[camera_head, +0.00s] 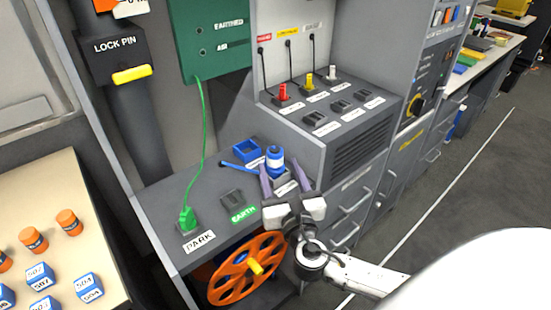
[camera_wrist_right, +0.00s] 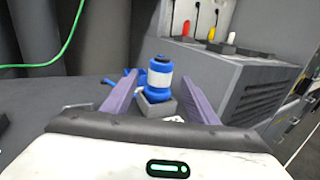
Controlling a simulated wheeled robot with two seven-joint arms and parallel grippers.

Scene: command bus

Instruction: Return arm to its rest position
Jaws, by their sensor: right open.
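My right gripper (camera_head: 285,184) is open in the head view, above the front edge of the grey bench, with its purple fingers spread and pointing away. A blue and white cylinder (camera_head: 274,158) stands upright in a small grey holder just beyond the fingertips. In the right wrist view, the open fingers of my right gripper (camera_wrist_right: 156,95) lie either side of the cylinder (camera_wrist_right: 160,84), which appears between and beyond them. No contact is visible, and nothing is held. My left gripper is not in view.
A green plug (camera_head: 187,219) stands at PARK with its cable rising. An orange reel (camera_head: 245,268) sits below the bench edge. A grey cabinet (camera_head: 345,150) with red, yellow and white plugs is right of the gripper. Orange and blue pieces lie on the left table (camera_head: 60,190).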

